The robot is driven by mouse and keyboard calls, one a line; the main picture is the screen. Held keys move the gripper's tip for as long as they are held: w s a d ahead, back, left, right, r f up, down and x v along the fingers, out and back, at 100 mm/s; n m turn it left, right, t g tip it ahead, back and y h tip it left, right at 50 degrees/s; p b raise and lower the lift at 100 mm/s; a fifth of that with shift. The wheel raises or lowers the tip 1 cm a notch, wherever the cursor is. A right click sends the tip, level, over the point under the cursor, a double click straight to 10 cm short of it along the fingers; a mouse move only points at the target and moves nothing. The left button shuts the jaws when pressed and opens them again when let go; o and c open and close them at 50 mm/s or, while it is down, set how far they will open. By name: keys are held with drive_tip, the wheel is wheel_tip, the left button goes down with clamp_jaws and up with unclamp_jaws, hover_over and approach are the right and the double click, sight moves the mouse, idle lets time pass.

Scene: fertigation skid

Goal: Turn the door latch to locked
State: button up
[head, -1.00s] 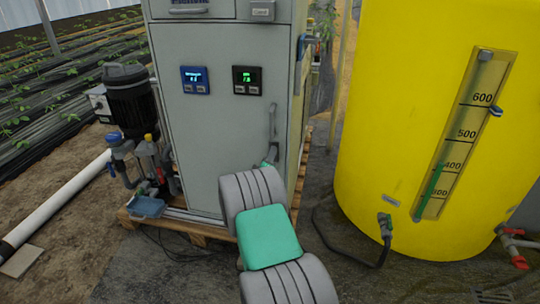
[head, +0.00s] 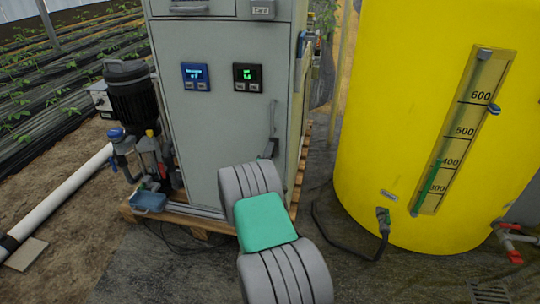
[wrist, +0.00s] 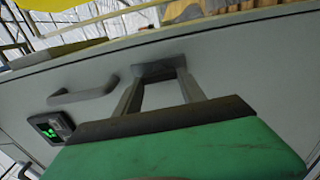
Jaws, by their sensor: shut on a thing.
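The grey cabinet door (head: 222,125) stands in front of me, closed. In the wrist view, the dark latch (wrist: 160,70) sits on the door face between the tips of my gripper (wrist: 157,82). Both grey fingers reach to it, and my gripper is shut on it. The latch lies nearly crosswise in the wrist view; its locked and unlocked marks cannot be made out. In the head view, my grey and green arm hides most of the gripper and the latch, low on the door's right side.
A bar handle (head: 272,119) is on the door above the latch. Two small displays, blue (head: 195,77) and black (head: 247,78), are higher up. A yellow tank (head: 410,110) stands to the right, and a black pump (head: 133,95) to the left. A wooden pallet (head: 180,228) sits under the cabinet.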

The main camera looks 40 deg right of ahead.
drive_tip(key=o, duration=1.4)
drive_tip(key=shift+c, duration=0.2)
drive_tip(key=shift+a, duration=0.1)
drive_tip(key=p+v, duration=0.1)
drive_tip(key=v, duration=0.6)
drive_tip(key=shift+s+a, duration=0.2)
drive_tip(key=shift+s, duration=0.05)
